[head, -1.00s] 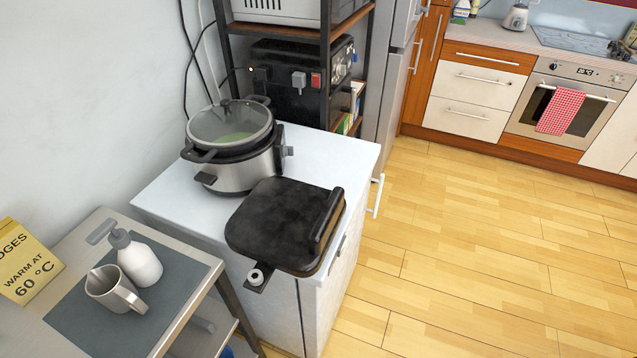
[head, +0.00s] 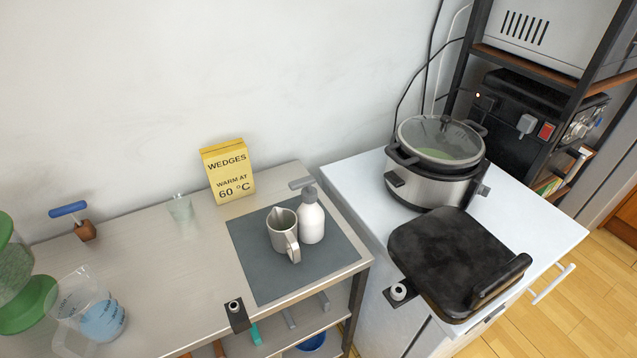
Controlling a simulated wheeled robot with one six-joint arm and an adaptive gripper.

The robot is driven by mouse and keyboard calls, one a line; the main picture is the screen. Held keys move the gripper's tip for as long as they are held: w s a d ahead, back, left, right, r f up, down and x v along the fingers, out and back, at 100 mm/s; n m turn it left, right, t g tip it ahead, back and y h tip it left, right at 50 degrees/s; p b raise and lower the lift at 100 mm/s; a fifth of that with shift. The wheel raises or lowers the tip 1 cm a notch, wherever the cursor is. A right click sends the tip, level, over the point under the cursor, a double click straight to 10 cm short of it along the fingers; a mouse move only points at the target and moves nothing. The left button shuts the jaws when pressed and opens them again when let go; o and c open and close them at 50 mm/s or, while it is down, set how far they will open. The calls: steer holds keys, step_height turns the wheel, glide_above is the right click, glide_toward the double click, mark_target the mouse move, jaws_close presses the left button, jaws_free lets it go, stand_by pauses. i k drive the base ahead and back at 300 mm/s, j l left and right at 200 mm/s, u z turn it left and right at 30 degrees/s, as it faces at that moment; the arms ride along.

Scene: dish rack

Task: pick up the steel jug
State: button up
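The steel jug (head: 283,235) stands upright on a dark grey mat (head: 262,278) near the right end of a steel table. Its handle faces the front right. A white pump bottle (head: 311,217) stands just behind and to the right of it, touching or nearly touching; I cannot tell which. My gripper is not in the head view.
A yellow box (head: 229,172), a small clear glass (head: 180,207), a blue-handled tool (head: 78,220) and a clear jug with blue liquid (head: 98,318) stand on the table. A slow cooker (head: 432,180) and a black grill (head: 450,262) sit on the white cabinet to the right.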

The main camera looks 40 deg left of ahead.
mark_target(286, 238)
steer(key=u, duration=1.2)
steer(key=k+j+u, duration=0.1)
steer(key=j, duration=0.2)
steer(key=k+j, duration=0.2)
steer(key=k+j+u, duration=0.15)
steer(key=j, duration=0.25)
